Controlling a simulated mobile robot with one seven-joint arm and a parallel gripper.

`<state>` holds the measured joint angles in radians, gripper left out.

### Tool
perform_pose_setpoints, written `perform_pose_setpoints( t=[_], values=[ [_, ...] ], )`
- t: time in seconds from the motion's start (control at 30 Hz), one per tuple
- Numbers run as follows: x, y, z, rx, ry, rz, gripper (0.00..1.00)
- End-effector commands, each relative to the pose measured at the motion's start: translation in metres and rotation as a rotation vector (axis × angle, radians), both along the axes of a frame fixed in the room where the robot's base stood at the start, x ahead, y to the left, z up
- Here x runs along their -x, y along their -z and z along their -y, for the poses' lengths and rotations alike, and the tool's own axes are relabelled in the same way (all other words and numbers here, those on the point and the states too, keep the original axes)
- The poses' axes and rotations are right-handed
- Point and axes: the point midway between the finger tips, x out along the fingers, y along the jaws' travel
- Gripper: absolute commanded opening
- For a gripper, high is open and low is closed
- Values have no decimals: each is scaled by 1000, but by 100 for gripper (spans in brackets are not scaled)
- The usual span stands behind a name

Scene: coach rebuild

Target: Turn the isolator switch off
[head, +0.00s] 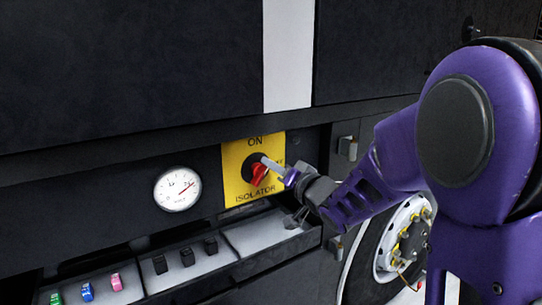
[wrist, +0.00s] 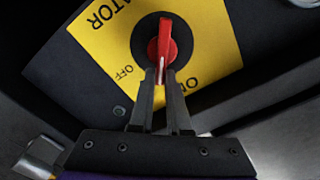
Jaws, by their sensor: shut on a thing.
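The isolator switch has a red handle (head: 259,174) on a round black base, set on a yellow plate (head: 234,160) marked ON at the top and ISOLATOR at the bottom. My gripper (head: 267,163) reaches it from the right and hides part of the plate. In the wrist view my gripper (wrist: 161,78) is shut on the near end of the red handle (wrist: 164,42), one finger on each side. There the gripped end points between the ON and OFF marks on the yellow plate (wrist: 215,45).
A round white gauge (head: 178,189) is left of the plate. A dark overhanging panel (head: 130,75) is above. A wheel (head: 400,235) is at lower right.

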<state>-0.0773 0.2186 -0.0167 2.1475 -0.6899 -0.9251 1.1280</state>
Motion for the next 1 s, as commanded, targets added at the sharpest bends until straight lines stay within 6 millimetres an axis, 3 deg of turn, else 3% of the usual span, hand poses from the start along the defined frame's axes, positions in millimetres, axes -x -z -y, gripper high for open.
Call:
perform_pose_setpoints(
  t=[0.6, 1.0],
  values=[
    [-6, 13, 9, -481, 1, -323, 0],
    [-6, 20, 9, -698, -1, -469, 0]
  ],
)
